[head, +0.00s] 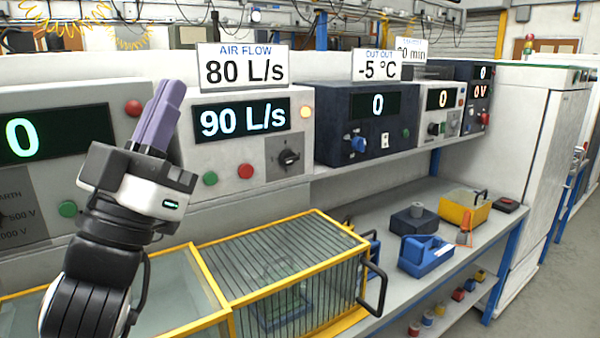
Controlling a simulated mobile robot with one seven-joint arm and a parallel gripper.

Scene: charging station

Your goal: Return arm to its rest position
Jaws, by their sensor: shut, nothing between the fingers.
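My gripper (165,112) is at the left of the head view, raised on my arm with its purple-grey fingers pointing up. The fingers are shut together with nothing between them. It stands in front of the instrument panels, apart from the controls as far as I can tell. It hides part of the gap between the left panel (40,105) and the air flow panel (240,150). The air flow panel reads 90 L/s, under a sign (243,66) marked 80 L/s.
A yellow-framed cage (335,236) with a black handle stands below the panels. A dark blue unit (352,160) reads 0. A blue tape dispenser (425,255), a dark box (413,222) and a yellow bin (462,212) sit on the bench. Floor at the right is clear.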

